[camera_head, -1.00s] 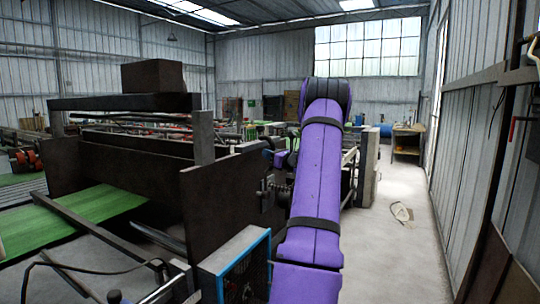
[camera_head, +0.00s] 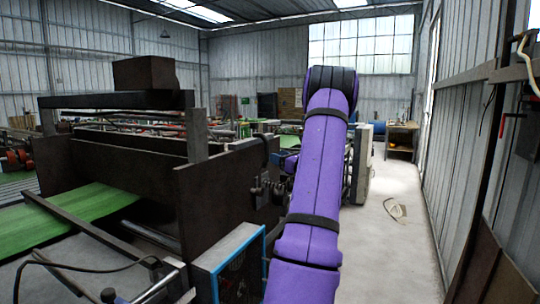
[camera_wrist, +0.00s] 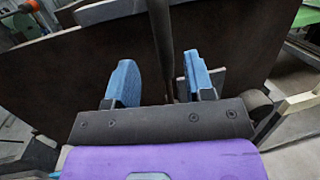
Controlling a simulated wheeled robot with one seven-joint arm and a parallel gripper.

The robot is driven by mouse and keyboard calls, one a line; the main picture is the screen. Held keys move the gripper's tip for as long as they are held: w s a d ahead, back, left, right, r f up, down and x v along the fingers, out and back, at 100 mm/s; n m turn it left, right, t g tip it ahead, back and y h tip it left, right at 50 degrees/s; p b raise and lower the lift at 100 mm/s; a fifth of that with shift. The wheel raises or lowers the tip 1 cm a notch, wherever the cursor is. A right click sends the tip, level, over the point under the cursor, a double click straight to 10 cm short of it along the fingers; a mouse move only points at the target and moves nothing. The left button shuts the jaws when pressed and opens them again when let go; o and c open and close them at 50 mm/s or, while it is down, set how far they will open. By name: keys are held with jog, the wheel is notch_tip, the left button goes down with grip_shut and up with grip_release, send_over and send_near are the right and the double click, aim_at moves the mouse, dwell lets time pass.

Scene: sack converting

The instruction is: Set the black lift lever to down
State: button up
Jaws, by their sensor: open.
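A dark upright bar, which looks like the black lift lever (camera_wrist: 160,35), stands in the wrist view in front of a dark panel. My gripper (camera_wrist: 158,64) is open, with its two blue fingers on either side of this bar. A clear gap shows between each finger and the bar. The bar's lower end is hidden behind the gripper's body, and its upper end runs out of the picture. In the head view my purple arm hides the gripper, and I cannot make out the lever there.
The large dark machine (camera_head: 110,165) fills the left of the head view, with green sheet (camera_head: 65,215) at its front. A blue-edged box (camera_head: 228,262) stands close to my arm. The floor (camera_head: 395,245) to the right is mostly clear, along a corrugated wall (camera_head: 460,130).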

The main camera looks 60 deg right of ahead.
jog(key=shift+v, duration=1.25)
